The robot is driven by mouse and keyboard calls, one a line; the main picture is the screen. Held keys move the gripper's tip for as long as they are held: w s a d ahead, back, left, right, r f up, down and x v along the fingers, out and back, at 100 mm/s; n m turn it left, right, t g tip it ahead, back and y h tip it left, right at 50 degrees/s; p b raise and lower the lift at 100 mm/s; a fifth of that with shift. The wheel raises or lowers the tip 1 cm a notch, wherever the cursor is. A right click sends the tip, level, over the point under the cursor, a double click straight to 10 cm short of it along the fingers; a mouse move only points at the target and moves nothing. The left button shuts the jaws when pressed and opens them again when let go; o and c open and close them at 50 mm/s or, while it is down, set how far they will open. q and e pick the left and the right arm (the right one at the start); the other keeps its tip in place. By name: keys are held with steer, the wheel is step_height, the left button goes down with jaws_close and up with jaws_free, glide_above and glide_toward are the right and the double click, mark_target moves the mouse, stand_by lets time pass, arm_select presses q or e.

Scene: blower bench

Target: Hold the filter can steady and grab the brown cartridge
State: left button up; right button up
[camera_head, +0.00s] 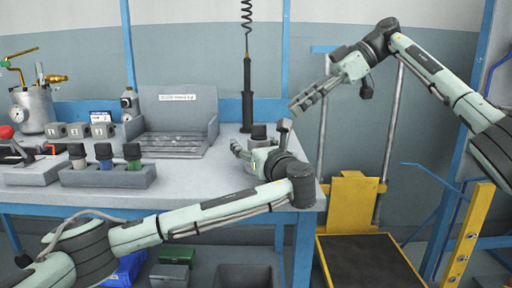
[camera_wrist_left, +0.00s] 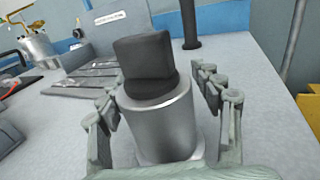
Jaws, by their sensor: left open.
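The filter can (camera_wrist_left: 165,125), a silver cylinder with a dark block-shaped top, stands on the bench between the fingers of my left gripper (camera_wrist_left: 158,92). The fingers are open, one on each side, with visible gaps to the can. In the head view my left gripper (camera_head: 240,150) is at the bench's right end, and the can's dark top (camera_head: 259,131) shows behind it. The brown cartridge (camera_head: 77,160), with a dark cap, is upright in the left slot of a grey rack at the front left. My right gripper (camera_head: 292,106) is raised right of the can; its finger gap is unclear.
A blue-banded cartridge (camera_head: 104,160) and a green one (camera_head: 133,161) share the rack. A grey tray with upright back (camera_head: 180,105) stands behind. A yellow trolley (camera_head: 352,200) stands right of the bench.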

arm_select(q)
steer(key=shift+c, duration=0.5)
jaws_close()
stand_by(0.3)
